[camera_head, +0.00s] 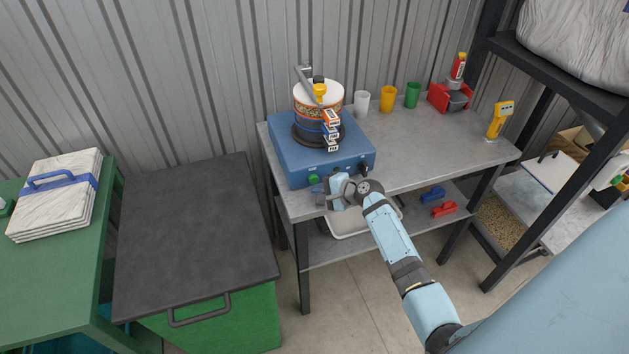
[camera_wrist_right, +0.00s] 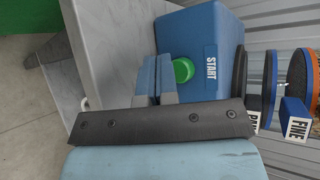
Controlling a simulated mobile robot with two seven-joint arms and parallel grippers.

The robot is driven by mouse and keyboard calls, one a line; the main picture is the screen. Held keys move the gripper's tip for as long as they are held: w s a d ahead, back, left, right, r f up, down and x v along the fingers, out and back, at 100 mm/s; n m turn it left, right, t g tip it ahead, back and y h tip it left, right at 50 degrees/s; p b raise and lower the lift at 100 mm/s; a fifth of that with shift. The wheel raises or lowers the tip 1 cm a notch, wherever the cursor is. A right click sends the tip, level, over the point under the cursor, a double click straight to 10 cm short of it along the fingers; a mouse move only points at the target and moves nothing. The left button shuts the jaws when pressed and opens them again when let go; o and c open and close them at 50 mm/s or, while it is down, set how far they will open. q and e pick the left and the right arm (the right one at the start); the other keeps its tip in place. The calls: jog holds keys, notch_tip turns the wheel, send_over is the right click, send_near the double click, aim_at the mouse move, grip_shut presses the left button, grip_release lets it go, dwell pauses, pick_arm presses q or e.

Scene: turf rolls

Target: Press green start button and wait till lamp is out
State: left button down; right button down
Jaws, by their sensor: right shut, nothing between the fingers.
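The blue machine (camera_head: 290,150) stands on the left end of the grey metal bench and carries a stack of sieves (camera_head: 318,100). The green start button (camera_head: 313,179) is on its front face. In the right wrist view the green button (camera_wrist_right: 183,70) sits beside the START label (camera_wrist_right: 210,66). My right gripper (camera_head: 322,190) is shut and empty, just in front of the button; its fingertips (camera_wrist_right: 156,72) show close beside the button. I cannot tell whether they touch it. I cannot make out a lit lamp. My left gripper is not in view.
White, yellow and green cups (camera_head: 388,98), a red bin (camera_head: 450,97) and a yellow handheld device (camera_head: 498,120) stand along the bench. A white tray (camera_head: 350,222) is under the bench top, below my right gripper. A dark-lidded green box (camera_head: 195,230) stands left.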

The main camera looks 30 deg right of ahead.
jog(key=shift+w, duration=0.15)
jog(key=shift+w+d, duration=0.1)
jog(key=shift+w, duration=0.2)
jog(key=shift+w+d, duration=0.15)
jog(key=shift+w, duration=0.35)
dwell(1.1)
jog(key=shift+s, duration=0.1)
jog(key=shift+s+a+p, duration=0.25)
jog(key=shift+s+p, duration=0.15)
jog(key=shift+s, duration=0.4)
jog(key=s+p, duration=0.1)
jog(key=s, duration=0.1)
jog(key=s+a+p, duration=0.1)
jog(key=s, duration=0.2)
jog(key=shift+a, duration=0.1)
